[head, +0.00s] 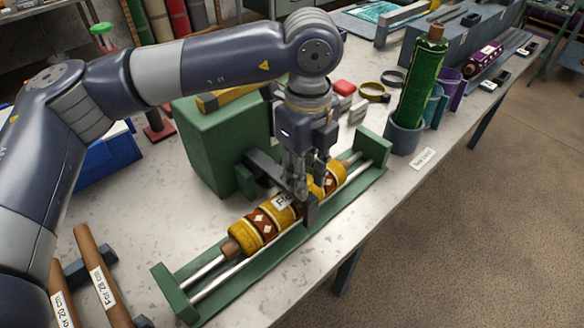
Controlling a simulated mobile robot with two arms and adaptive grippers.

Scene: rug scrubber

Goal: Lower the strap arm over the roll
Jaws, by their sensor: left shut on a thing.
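The roll (262,226) is yellow with red-brown bands and white diamonds. It lies on two metal rods in a long green cradle (226,296), and a white label shows on its top. A green block (226,145) stands behind the cradle. The dark strap arm (266,168) reaches from this block towards the roll's middle. My left gripper (303,194) points down over the middle of the roll and is shut on the strap arm, near its end. The fingers hide the grasp and part of the roll, so contact between strap arm and roll cannot be told.
A green roll (420,85) stands upright in a grey cup (403,138) at the right. Wooden rods (103,275) with labels lie at the lower left. A blue bin (112,158) and tape rings (374,92) are farther back. The table's front edge runs close to the cradle.

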